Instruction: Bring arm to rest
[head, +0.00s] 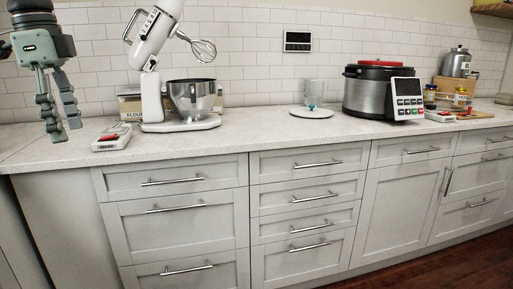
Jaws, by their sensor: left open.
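My left gripper (66,132) hangs at the upper left of the head view, fingers pointing down. It is open and nothing shows between its fingers. It appears over or in front of the left end of the white countertop (190,151), to the left of a small white and red box-like item (112,136). A gap shows between the fingers and that item. I cannot tell exactly how high the fingertips are above the counter. My right gripper is not in the picture.
A white stand mixer (152,90) with a raised whisk and steel bowl (193,97) stands right of the gripper. Further right are a glass on a plate (312,112), a pressure cooker (368,92), jars (460,97) and a kettle (456,63). Closed drawers (180,222) line the front.

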